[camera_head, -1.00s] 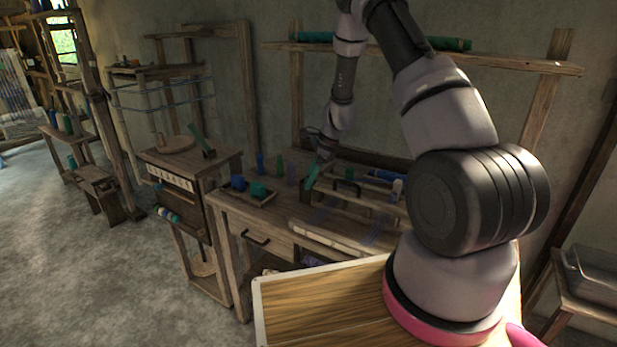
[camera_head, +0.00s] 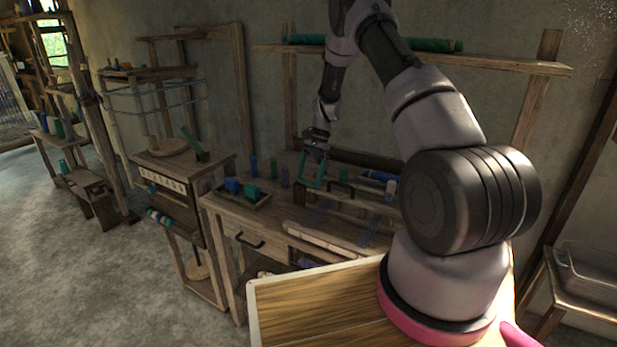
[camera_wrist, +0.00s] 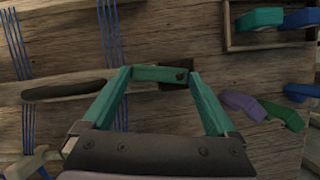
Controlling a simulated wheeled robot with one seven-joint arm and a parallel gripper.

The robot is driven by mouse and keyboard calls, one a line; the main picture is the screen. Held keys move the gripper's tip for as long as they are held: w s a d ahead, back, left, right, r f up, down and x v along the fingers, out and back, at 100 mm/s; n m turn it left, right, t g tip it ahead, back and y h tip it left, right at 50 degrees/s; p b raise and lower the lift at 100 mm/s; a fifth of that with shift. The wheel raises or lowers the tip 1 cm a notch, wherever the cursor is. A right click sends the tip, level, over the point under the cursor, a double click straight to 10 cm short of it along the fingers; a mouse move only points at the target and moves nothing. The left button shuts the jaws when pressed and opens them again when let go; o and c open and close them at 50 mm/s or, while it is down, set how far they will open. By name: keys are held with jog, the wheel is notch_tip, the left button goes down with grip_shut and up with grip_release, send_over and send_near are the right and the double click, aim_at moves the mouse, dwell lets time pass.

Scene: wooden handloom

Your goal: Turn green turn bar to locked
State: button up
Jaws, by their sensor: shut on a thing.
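The green turn bar (camera_wrist: 150,74) is a short teal bar with a dark bolt near its right end, set against a small dark wooden block on the loom. It lies roughly in line with the wooden rail in the wrist view. My gripper (camera_wrist: 161,78) has long teal fingers, one at each end of the bar, and is shut on it. In the head view my gripper (camera_head: 312,183) points down over the back of the workbench. There the bar is tiny and blends with the same-coloured fingers. The locked mark cannot be made out.
A wooden tray (camera_wrist: 231,36) with green and blue pieces lies at the upper right of the wrist view. Purple (camera_wrist: 243,104) and green (camera_wrist: 284,116) pieces stand right of the fingers. Blue threads (camera_wrist: 22,70) cross the loom on the left. The workbench (camera_head: 222,199) has a drawer.

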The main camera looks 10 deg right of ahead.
jog(key=shift+w+d+n, duration=0.1)
jog(key=shift+w+n, duration=0.1)
jog(key=shift+n, duration=0.4)
jog(key=o, duration=1)
jog(key=v, duration=1)
jog(key=shift+w+r, duration=0.25)
jog(key=shift+r, duration=0.15)
